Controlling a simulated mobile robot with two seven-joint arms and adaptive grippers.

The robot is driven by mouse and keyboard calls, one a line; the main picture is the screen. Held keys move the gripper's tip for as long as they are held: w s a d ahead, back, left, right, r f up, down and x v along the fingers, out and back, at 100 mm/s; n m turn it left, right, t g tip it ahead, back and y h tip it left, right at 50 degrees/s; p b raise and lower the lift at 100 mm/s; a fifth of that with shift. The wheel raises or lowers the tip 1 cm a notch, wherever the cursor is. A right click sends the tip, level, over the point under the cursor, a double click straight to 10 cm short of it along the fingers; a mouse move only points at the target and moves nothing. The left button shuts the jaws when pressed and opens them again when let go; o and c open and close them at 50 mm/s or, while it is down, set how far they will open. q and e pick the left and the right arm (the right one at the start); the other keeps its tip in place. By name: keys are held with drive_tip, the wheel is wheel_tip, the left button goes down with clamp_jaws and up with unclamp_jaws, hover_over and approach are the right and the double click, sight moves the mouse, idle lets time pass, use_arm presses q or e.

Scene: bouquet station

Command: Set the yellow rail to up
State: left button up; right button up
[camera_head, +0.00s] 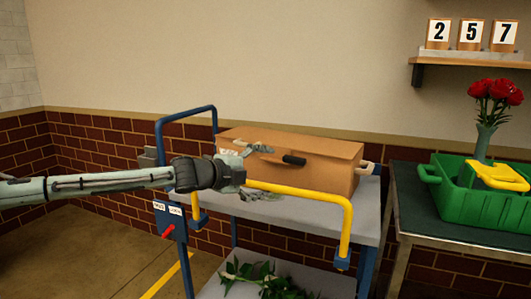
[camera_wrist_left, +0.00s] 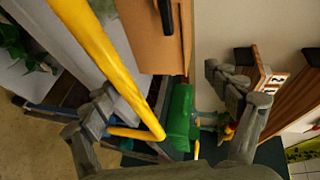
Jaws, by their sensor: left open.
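The yellow rail (camera_head: 315,193) runs along the front of the cart, before a cardboard box. Its bar stands above the blue brackets at its ends, and its right leg is upright. It crosses the left part of the left wrist view (camera_wrist_left: 104,57). My left gripper (camera_head: 273,172) is open at the rail's left part, one finger above the bar's height and one below. In the left wrist view the fingers (camera_wrist_left: 160,85) are spread, with the rail nearer the left finger. Contact cannot be told. The gripper hides part of the rail's left end. My right gripper is not in view.
The cardboard box (camera_head: 325,165) with a black handle sits on the grey cart top (camera_head: 375,205). A blue panel (camera_head: 172,218) with a red lever (camera_head: 168,231) is on the cart's left. Leaves (camera_head: 265,280) lie below. A green crate (camera_head: 455,205) stands on the right table.

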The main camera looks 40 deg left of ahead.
use_arm(q)
drive_tip(key=shift+o, duration=0.2)
wheel_tip(320, 180, up, 7)
drive_tip(key=t, duration=0.1)
drive_tip(key=shift+w+a+f, duration=0.15)
drive_tip(key=shift+w+a, duration=0.05)
drive_tip(key=shift+w, duration=0.15)
drive_tip(key=shift+g, duration=0.4)
drive_tip(key=f, duration=0.5)
drive_tip(key=shift+s+d+f, duration=0.15)
drive_tip(key=shift+s, duration=0.25)
drive_tip(key=shift+c, duration=0.3)
drive_tip(key=shift+s, duration=0.25)
drive_tip(key=shift+c, duration=1.4)
drive_tip(key=shift+s+b, duration=0.35)
drive_tip(key=shift+b, duration=0.15)
drive_tip(key=shift+c, duration=1.1)
drive_tip(key=shift+s, duration=0.25)
drive_tip(key=shift+c, duration=0.4)
drive_tip(key=b+v, duration=0.4)
drive_tip(key=v, duration=0.3)
drive_tip(key=shift+s+f+b, duration=0.25)
drive_tip(key=shift+s+b, duration=0.05)
drive_tip(key=shift+s, duration=0.15)
